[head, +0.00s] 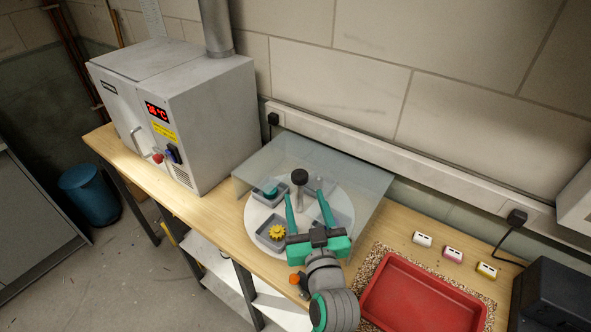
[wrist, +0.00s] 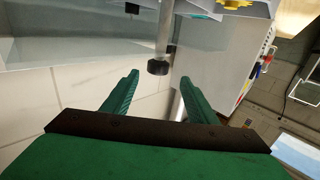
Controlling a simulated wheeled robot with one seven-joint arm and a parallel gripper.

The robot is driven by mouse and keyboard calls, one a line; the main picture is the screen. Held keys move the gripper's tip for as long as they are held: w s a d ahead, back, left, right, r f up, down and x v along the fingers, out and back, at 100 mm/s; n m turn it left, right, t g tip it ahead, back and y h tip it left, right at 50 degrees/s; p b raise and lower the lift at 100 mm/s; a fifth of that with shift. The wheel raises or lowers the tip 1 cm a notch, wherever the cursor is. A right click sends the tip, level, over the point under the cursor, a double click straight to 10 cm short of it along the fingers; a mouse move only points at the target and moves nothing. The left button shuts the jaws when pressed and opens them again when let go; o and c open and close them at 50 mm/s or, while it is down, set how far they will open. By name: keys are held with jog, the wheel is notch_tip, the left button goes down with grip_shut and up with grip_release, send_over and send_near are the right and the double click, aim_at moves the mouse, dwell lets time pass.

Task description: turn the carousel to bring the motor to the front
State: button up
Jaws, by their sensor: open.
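The carousel (head: 252,216) is a white round disc carrying grey trays, with an upright grey post and black knob (head: 299,178) at its middle. A yellow gear (head: 277,231) lies in the front-left tray. A teal part (head: 270,188) sits in the back-left tray under a clear cover; I cannot tell whether it is the motor. My gripper (head: 305,195) is open and empty, reaching over the carousel from the front. Its fingers point toward the post. In the wrist view the knob (wrist: 158,68) shows between the fingertips (wrist: 160,77), apparently untouched. My gripper partly hides the right side.
The clear cover (head: 350,182) spans the carousel's back. A grey oven (head: 205,110) stands to the left. A red tray (head: 420,300) lies at the right front, with several small labelled blocks (head: 453,255) behind it. A black box (head: 550,295) stands far right.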

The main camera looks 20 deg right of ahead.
aim_at(302, 183)
jog(key=w, duration=0.3)
jog(key=w+d, duration=0.1)
jog(key=w, duration=0.5)
jog(key=shift+d, duration=0.25)
jog(key=shift+w, duration=0.1)
